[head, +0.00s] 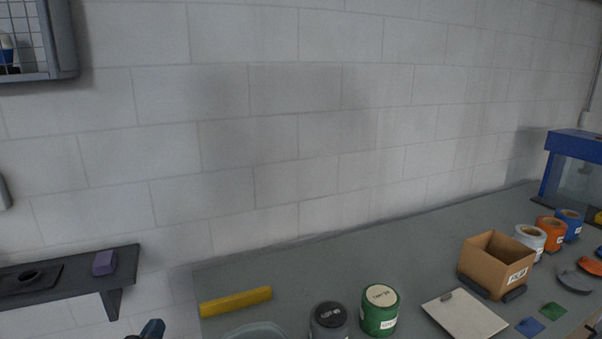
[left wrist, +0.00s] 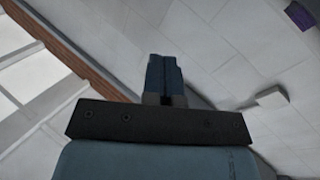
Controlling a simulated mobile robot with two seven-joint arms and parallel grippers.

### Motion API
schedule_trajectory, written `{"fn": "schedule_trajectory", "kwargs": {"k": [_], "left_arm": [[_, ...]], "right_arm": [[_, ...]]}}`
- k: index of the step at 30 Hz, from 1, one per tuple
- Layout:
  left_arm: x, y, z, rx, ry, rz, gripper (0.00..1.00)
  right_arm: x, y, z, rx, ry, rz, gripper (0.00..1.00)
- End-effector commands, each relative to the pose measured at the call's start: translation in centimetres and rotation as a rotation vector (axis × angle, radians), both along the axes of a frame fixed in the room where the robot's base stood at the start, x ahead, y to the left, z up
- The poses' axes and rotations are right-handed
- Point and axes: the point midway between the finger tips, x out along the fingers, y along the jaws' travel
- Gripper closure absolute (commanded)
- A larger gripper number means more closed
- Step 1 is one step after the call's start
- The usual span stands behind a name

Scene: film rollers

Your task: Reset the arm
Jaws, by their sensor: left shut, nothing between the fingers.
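My left gripper (left wrist: 164,75) shows in the left wrist view with its two blue fingers together, shut and empty. Behind its fingers are wall and other blurred surfaces, and it touches nothing there. In the head view only the tip of my left gripper (head: 152,329) shows, at the bottom edge left of the table. It is below the dark wall shelf and apart from the things on the table. My right gripper is in neither view.
The grey table (head: 330,262) holds a yellow bar (head: 236,302), a dark can (head: 329,321), a green can (head: 380,310), a cardboard box (head: 496,265) and several rolls. A dark shelf (head: 125,262) with a purple block (head: 104,263) juts from the wall at left.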

Motion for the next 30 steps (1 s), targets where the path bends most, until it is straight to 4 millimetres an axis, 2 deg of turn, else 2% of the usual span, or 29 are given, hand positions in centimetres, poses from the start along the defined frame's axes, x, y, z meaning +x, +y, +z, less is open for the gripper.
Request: {"fn": "schedule_trajectory", "kwargs": {"k": [1, 5, 6, 9, 12, 15, 18, 20, 30], "left_arm": [[-2.6, -1.9, -2.8, 0.041, 0.079, -0.03, 1.0], [-9.3, -6.1, -8.9, 0.145, 0.258, -0.107, 1.0], [-11.6, -7.4, -10.5, 0.176, 0.313, -0.13, 1.0], [-17.1, -10.0, -13.8, 0.241, 0.436, -0.184, 1.0], [-21.9, -12.0, -15.9, 0.295, 0.532, -0.226, 1.0], [-25.3, -13.3, -17.1, 0.331, 0.597, -0.255, 1.0], [-27.1, -13.9, -17.7, 0.35, 0.631, -0.268, 1.0], [-27.5, -14.1, -17.8, 0.356, 0.639, -0.272, 1.0], [-27.6, -14.1, -17.9, 0.357, 0.64, -0.273, 1.0]], "right_arm": [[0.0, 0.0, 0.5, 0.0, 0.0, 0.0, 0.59], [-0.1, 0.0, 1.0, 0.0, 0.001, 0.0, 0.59], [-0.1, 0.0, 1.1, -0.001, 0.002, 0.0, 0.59], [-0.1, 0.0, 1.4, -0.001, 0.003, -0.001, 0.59], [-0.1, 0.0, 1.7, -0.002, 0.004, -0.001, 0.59], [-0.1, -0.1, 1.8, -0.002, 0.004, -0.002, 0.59], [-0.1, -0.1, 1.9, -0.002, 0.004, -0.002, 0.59], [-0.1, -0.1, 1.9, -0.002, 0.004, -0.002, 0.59], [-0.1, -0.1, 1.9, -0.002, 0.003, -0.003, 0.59]]}}
